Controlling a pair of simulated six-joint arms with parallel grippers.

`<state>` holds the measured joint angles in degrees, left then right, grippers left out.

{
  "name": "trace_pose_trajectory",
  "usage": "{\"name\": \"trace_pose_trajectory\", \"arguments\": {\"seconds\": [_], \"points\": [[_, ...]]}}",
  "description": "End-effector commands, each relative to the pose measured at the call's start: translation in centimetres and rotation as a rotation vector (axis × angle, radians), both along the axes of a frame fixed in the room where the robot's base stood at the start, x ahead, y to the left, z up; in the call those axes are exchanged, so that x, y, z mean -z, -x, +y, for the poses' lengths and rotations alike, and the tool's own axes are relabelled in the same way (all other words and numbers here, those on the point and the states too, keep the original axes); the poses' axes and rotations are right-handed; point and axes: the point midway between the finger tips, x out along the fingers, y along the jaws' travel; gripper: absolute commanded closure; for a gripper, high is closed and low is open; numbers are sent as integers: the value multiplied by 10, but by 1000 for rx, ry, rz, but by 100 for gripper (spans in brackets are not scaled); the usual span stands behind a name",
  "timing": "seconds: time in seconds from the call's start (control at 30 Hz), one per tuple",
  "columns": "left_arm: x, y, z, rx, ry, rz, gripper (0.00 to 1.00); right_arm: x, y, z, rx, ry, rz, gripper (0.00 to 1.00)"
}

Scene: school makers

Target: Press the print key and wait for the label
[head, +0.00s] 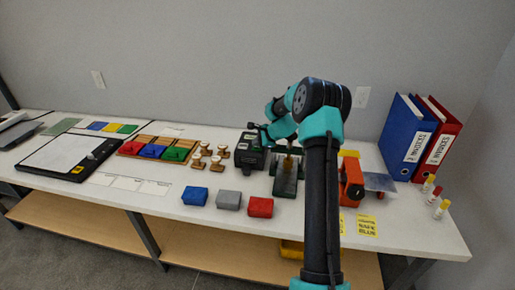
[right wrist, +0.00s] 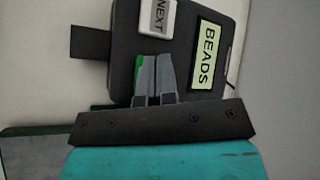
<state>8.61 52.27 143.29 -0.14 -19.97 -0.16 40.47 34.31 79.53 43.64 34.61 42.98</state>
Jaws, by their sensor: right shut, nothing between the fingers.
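The label printer is a dark box (head: 248,157) standing near the middle of the bench, towards the wall. In the right wrist view its dark face (right wrist: 190,55) carries a white key marked NEXT (right wrist: 157,17) and a pale label reading BEADS (right wrist: 206,54). A green patch (right wrist: 139,72), perhaps the print key, shows beside my fingers and is mostly hidden by them. My right gripper (right wrist: 154,62) is shut and empty, with its fingertips over the printer's face. I cannot tell whether they touch it. In the head view my right gripper (head: 257,128) is at the printer's top.
Blue (head: 195,195), grey (head: 229,199) and red (head: 260,207) blocks lie in front. Wooden-handled stamps (head: 217,164) stand left of the printer. A green device (head: 286,187) and an orange device (head: 351,184) stand to its right, partly behind my arm. Binders (head: 405,139) stand far right.

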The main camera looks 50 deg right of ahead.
Motion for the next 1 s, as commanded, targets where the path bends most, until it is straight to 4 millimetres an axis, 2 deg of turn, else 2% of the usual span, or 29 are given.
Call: {"name": "trace_pose_trajectory", "arguments": {"seconds": [0.03, 0.1, 1.0], "points": [[0, 0, 0, 0, 0, 0, 57, 8, 2, 1, 0, -7, 10, 100], [0, 0, 0, 0, 0, 0, 57, 10, 2, 1, 0, -8, 11, 100], [0, 0, 0, 0, 0, 0, 57, 20, 5, 0, 3, -7, 15, 100]]}}
